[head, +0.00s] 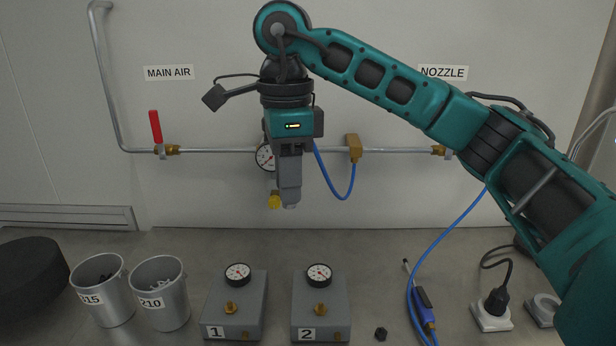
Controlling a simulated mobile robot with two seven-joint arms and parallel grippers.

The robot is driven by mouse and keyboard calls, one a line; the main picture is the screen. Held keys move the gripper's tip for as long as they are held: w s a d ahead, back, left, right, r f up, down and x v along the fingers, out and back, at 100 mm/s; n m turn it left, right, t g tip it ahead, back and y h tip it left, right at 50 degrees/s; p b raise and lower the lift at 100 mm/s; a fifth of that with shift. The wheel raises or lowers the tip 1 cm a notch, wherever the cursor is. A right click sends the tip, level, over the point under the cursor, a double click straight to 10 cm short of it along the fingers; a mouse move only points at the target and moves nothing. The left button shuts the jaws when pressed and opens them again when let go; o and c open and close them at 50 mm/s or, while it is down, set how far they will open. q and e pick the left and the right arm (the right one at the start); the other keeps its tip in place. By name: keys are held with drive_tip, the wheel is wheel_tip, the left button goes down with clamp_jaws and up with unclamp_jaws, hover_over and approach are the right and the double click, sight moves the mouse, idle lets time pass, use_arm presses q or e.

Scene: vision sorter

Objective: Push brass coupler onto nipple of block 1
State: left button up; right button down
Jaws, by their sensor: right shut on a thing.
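Block 1 (216,308) is a grey box on the bench with a gauge (238,274), a brass fitting (231,308) on top and a smaller brass fitting (246,336) low at the front. I cannot tell which fitting is the nipple. My right gripper (290,205) points down in front of the wall pipe, well above the bench and apart from block 1. A blue hose (342,198) runs from behind the gripper to a brass block (354,148). My left gripper is not in view.
Block 2 (335,300) stands right of block 1. Cups labelled 210 (165,311) and, partly readable, "15" (112,307) stand left. A yellow part (274,201) shows beside the gripper. A blue tool (424,300) and a black plug (496,302) lie right.

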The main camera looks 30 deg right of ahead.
hover_over(229, 302)
wheel_tip(229, 302, down, 15)
drive_tip(key=b, duration=0.9)
drive_tip(key=shift+f, duration=0.15)
drive_tip(key=shift+f+b, duration=1.05)
drive_tip(key=shift+f, duration=0.4)
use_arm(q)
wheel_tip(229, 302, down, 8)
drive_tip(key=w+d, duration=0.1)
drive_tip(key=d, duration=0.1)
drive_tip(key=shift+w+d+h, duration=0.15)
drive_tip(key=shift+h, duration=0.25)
use_arm(e)
drive_tip(key=shift+f, duration=0.15)
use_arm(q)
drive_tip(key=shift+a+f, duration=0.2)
use_arm(e)
drive_tip(key=shift+f, duration=0.3)
use_arm(q)
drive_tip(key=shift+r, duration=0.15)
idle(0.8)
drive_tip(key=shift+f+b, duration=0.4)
drive_tip(key=shift+b, duration=0.05)
use_arm(e)
drive_tip(key=shift+f, duration=0.65)
idle(0.7)
